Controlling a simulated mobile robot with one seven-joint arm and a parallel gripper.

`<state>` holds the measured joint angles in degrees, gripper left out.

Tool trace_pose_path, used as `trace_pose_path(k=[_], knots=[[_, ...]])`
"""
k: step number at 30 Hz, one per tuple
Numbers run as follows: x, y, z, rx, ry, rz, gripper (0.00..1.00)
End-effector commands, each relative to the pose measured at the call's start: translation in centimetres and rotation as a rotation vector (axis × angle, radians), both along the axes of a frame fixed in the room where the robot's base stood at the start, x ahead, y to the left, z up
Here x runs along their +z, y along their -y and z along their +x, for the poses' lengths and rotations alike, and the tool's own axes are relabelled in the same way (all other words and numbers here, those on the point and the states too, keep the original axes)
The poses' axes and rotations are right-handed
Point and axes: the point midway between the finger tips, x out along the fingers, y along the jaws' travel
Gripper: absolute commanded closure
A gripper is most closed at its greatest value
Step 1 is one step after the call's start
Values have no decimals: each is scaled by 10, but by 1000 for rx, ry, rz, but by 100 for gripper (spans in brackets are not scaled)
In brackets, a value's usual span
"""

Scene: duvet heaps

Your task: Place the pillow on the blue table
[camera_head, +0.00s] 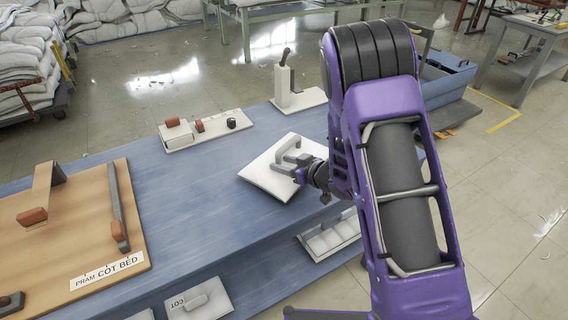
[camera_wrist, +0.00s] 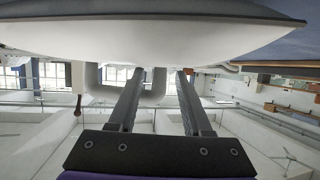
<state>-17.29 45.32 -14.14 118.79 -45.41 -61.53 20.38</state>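The white square pillow (camera_head: 268,181) appears to lie flat on the blue table (camera_head: 185,222), near the table's right part. A grey loop-shaped handle (camera_head: 290,153) stands on top of the pillow. My gripper (camera_head: 300,172) is at the pillow's right side, low over it, by the handle. Contact at the fingertips is not clear.
A wooden board (camera_head: 85,215) labelled "PRAM COT BED" lies at the left of the table. A white tray with small items (camera_head: 205,130) and a white stand (camera_head: 285,88) are along the back edge. Lower shelves hold a white panel (camera_head: 198,300). Bare table lies left of the pillow.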

Motion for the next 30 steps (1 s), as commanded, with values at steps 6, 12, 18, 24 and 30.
trace_pose_path(k=[6,12,18,24,30], knots=[[0,0,0,0,0,0,51],[7,7,-5,-4,-1,0,51],[24,35,-32,-6,-1,1,51],[39,61,-60,-4,-1,1,51],[48,76,-75,-1,0,0,51]])
